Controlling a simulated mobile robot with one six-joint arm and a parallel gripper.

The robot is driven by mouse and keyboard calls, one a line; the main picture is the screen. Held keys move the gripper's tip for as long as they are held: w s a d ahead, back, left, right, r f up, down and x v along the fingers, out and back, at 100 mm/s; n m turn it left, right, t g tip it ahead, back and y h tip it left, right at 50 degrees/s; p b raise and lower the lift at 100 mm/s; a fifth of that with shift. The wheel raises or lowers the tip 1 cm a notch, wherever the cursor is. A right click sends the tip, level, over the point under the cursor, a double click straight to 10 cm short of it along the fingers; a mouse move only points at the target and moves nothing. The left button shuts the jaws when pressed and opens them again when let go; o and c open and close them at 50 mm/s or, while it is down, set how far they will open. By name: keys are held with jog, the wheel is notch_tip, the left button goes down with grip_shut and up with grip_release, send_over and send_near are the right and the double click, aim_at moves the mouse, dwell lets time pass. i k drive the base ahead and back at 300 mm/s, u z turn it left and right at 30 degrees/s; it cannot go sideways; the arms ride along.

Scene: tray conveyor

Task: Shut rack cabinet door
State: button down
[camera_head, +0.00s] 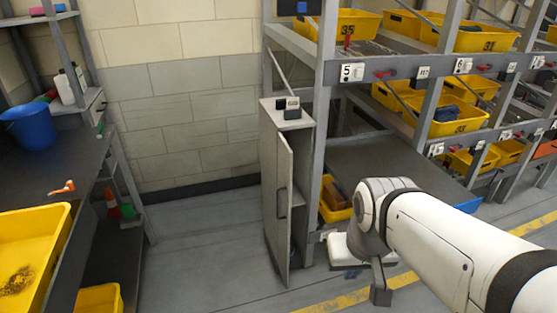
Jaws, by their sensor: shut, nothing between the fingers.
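The rack cabinet (268,160) is a narrow, tall grey unit standing at the near end of the shelving rack. Its door (284,225) stands ajar, swung out toward the camera, with a dark handle (281,201) on its face. A strip of the interior with a shelf shows to the right of the door. My white arm reaches in from the lower right. My gripper (380,296), small and dark, hangs below the wrist to the right of the door, apart from it. It is shut and empty; its fingertips are hard to make out.
A small dark device (291,110) sits on the cabinet top. The rack on the right holds several yellow bins (452,118). A workbench (85,165) with a blue bucket (28,126) and yellow tray (58,222) stands left. The floor (205,235) between bench and cabinet is clear.

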aim_at(284, 154)
jog(key=u, duration=0.05)
jog(key=i, duration=1.5)
jog(key=z, duration=0.1)
